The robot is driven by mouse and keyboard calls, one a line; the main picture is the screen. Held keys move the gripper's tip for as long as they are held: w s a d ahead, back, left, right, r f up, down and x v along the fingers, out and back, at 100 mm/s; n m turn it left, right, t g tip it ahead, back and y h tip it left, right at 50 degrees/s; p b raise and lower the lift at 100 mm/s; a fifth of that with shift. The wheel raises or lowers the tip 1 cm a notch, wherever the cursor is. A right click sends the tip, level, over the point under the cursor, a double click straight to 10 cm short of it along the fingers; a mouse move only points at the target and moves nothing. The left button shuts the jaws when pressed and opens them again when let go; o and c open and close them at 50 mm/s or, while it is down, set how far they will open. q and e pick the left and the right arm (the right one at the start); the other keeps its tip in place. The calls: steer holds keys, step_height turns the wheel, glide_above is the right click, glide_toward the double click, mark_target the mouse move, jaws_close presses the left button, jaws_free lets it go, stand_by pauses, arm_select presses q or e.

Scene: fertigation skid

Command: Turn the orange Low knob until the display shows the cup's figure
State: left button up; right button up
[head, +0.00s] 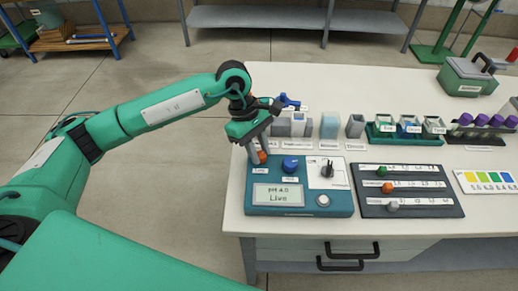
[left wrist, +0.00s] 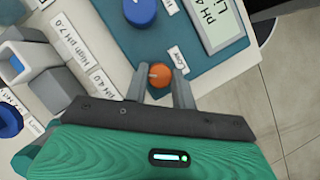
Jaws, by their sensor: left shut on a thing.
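The orange Low knob (head: 262,157) is on the left of a blue meter box (head: 300,211). In the left wrist view the knob (left wrist: 160,75) has a pale pointer mark and a "Low" label beside it. My left gripper (head: 257,153) reaches down over the knob, its two grey fingers shut on opposite sides of it. My right gripper is not in view.
A blue knob (head: 290,164) sits close right of the orange one, with a black switch (head: 327,169) beyond. A dark slider panel (head: 407,190) lies to the right. Cup holders (head: 404,139) and purple-capped vials (head: 482,121) line the back of the white table.

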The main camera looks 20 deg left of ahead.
arm_select(q)
steer(key=o, duration=1)
steer(key=shift+w+a+r, duration=0.15)
steer(key=shift+a+r, duration=0.05)
steer(key=shift+r, duration=0.35)
steer(key=v, duration=1.2)
steer(key=shift+r+b, duration=0.35)
steer(key=shift+b, duration=0.1)
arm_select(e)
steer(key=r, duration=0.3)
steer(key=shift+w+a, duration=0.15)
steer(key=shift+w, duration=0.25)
arm_select(q)
steer(key=shift+a, duration=0.1)
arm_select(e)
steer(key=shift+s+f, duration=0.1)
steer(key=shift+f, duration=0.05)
